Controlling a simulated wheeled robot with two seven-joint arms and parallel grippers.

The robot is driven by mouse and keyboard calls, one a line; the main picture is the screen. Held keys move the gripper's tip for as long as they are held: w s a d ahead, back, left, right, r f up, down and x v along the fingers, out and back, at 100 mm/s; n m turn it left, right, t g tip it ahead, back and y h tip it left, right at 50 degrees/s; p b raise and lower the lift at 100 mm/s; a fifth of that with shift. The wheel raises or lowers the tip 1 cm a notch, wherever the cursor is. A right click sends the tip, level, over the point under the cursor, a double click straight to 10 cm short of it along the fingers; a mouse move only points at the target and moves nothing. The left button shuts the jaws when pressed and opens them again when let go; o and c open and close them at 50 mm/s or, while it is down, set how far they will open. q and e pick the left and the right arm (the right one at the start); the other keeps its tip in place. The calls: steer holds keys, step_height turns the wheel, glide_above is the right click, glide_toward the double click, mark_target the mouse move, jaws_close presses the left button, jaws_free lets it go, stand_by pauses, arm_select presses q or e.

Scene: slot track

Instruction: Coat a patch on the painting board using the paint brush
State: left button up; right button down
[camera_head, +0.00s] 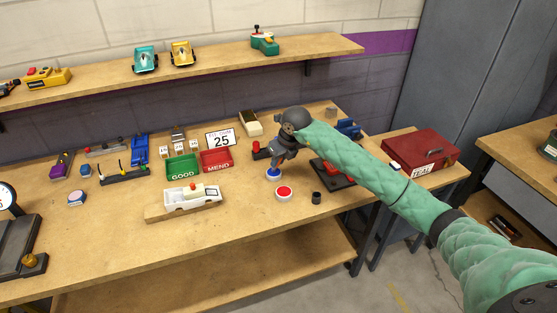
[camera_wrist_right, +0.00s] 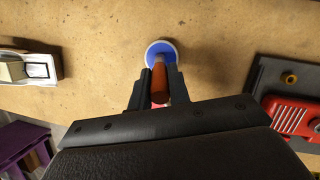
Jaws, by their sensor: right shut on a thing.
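My right gripper (camera_head: 275,163) is low over the middle of the workbench. In the right wrist view its fingers (camera_wrist_right: 158,90) are shut on a brown-orange handle (camera_wrist_right: 159,78), which I take to be the paint brush. Its bristles are not visible. The handle's end overlaps a round blue disc with a pale rim (camera_wrist_right: 161,48), also seen below the gripper in the head view (camera_head: 273,174). I cannot tell whether the brush touches it. A red disc with a white rim (camera_head: 284,193) lies nearer. I cannot pick out the painting board with certainty. My left gripper is out of view.
Behind are green (camera_head: 183,167) and red (camera_head: 216,160) trays. A small black cup (camera_head: 316,198) and a red device on a dark base (camera_wrist_right: 294,115) are to the right. The bench front is clear.

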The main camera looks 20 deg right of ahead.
steer(key=shift+r, duration=0.75)
steer(key=shift+r+p, duration=0.95)
steer(key=shift+r, duration=1.75)
steer(key=shift+f, duration=0.1)
